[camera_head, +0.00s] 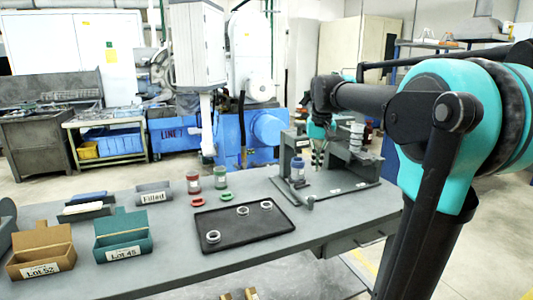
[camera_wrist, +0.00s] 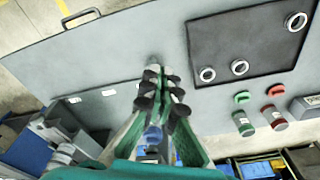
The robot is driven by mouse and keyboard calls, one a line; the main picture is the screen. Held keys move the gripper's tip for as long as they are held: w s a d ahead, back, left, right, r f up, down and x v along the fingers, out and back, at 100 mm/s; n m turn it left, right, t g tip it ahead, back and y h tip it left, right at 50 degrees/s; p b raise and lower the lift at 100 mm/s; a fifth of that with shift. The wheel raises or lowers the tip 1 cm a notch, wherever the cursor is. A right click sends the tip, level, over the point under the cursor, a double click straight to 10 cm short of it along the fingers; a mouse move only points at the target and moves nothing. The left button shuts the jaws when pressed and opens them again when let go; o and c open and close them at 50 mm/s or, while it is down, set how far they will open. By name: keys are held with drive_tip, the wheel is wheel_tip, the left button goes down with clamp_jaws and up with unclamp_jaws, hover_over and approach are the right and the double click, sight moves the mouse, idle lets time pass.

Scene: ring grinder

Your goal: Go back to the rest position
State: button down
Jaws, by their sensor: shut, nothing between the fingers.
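My gripper (camera_head: 318,160) hangs over the far right of the table, beside the grey fixture (camera_head: 287,150). In the wrist view my gripper (camera_wrist: 160,75) has its fingers together at the tips, with nothing held between them. A blue jar (camera_head: 297,172) stands at the fixture, just left of my gripper. It shows partly behind the fingers in the wrist view (camera_wrist: 152,135). My arm reaches in from the right of the head view.
A black tray (camera_head: 223,221) holds three metal rings. Red (camera_head: 193,184) and green (camera_head: 220,178) jars, with same-coloured rings near them, stand behind it. Lot 52 (camera_head: 40,260) and Lot 45 (camera_head: 123,247) bins and a "Filled" holder (camera_head: 154,194) are at left. The table's front strip is clear.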

drive_tip(key=s+d+f+t, duration=0.1)
drive_tip(key=s+f, duration=1)
drive_tip(key=f, duration=0.3)
drive_tip(key=s+d+f+n+t, duration=0.1)
drive_tip(key=s+f, duration=1.1)
drive_tip(key=f, duration=0.2)
drive_tip(key=shift+d+f+t, duration=0.25)
drive_tip(key=shift+f+t, duration=0.05)
drive_tip(key=shift+w, duration=0.1)
